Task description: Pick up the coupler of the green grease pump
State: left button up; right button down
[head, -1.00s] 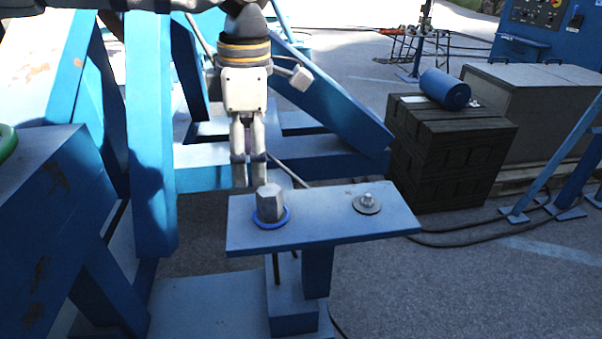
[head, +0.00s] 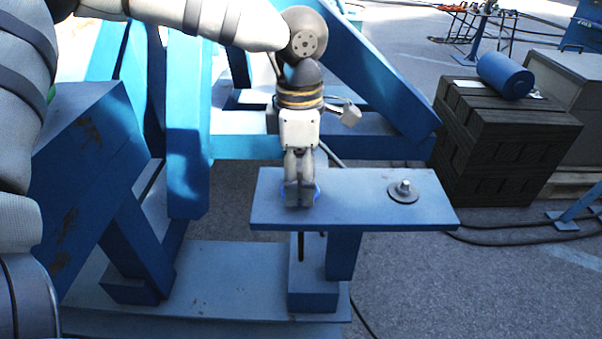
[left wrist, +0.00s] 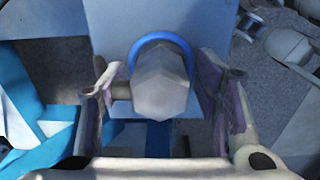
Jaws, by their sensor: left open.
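A grey hex-headed coupler (left wrist: 160,82) with a blue ring (left wrist: 172,40) at its base shows in the left wrist view; I see no green on it. It stands on a blue shelf plate (head: 355,205). In the head view my gripper hides the coupler, and only parts of the blue ring (head: 317,192) show. My left gripper (head: 299,203) is open and points down at the coupler. In the left wrist view its two fingers (left wrist: 163,95) are on either side of the coupler, with a gap at the right finger.
A round washer with a stud (head: 404,191) sits on the right of the shelf. Blue steel beams (head: 85,170) stand at left and behind. A dark crate stack (head: 505,140) carries a blue cylinder (head: 505,75). Cables lie on open ground at right.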

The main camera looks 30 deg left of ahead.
pick_arm(q)
jog(key=shift+r, duration=0.1)
jog(key=c, duration=1.3)
